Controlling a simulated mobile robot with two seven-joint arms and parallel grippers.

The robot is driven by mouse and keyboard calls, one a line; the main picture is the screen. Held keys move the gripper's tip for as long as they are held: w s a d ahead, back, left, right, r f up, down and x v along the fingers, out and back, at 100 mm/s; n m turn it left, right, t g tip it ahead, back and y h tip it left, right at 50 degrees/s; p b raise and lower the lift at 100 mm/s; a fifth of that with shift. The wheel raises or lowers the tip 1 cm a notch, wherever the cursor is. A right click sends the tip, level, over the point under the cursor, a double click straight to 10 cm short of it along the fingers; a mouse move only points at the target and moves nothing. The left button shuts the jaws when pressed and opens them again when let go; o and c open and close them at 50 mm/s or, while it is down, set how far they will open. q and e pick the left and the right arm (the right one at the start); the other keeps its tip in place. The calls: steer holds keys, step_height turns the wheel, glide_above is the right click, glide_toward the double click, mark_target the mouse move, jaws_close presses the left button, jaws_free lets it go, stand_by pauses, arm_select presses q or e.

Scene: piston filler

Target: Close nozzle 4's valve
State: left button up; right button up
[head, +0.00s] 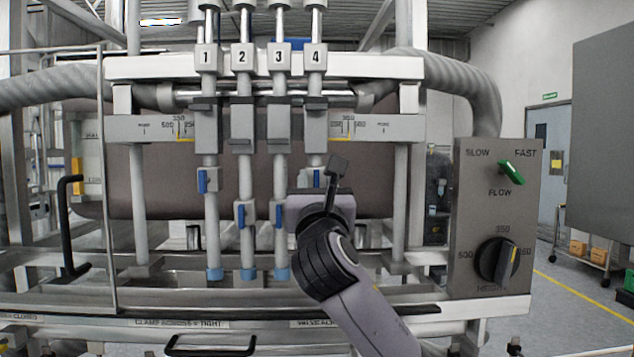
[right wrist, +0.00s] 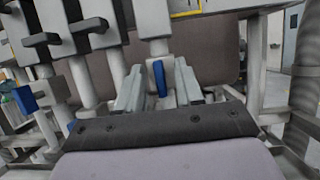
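Nozzle 4 (head: 315,120) hangs at the right end of the row of numbered nozzles. Its blue valve lever (head: 317,177) shows just above my right gripper (head: 320,200), whose body and wrist cover the valve below it. In the right wrist view the blue lever (right wrist: 160,78) points up and down between the two grey fingers of my right gripper (right wrist: 160,92). The fingers are apart, with gaps on both sides of the lever; contact is not visible. My left gripper is not in view.
Nozzle 3's blue lever (head: 278,213), nozzle 2's (head: 241,215) and nozzle 1's (head: 202,181) are to the left, all upright. A control panel (head: 480,220) with a green flow knob (head: 511,172) stands right. A black handle (head: 68,225) is at far left.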

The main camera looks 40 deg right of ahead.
jaws_close()
steer(key=shift+m+g+h, duration=0.3)
steer(key=shift+m, duration=0.2)
steer(key=m+g+h, duration=0.1)
steer(key=m, duration=0.1)
steer(key=m+h, duration=0.1)
steer(key=m, duration=0.2)
steer(key=shift+a+m+g, duration=0.1)
steer(key=shift+m+g, duration=0.2)
steer(key=shift+g, duration=0.1)
steer(key=m+g, duration=0.1)
steer(key=m, duration=0.2)
steer(key=m+g+h, duration=0.1)
steer(key=m+g, duration=0.1)
steer(key=m, duration=0.1)
steer(key=m+g, duration=0.2)
steer(key=m, duration=0.3)
steer(key=m+g, duration=0.1)
steer(key=m, duration=0.3)
steer(key=shift+r+m+y, duration=0.1)
steer(key=shift+m+y, duration=0.2)
steer(key=shift+m, duration=0.3)
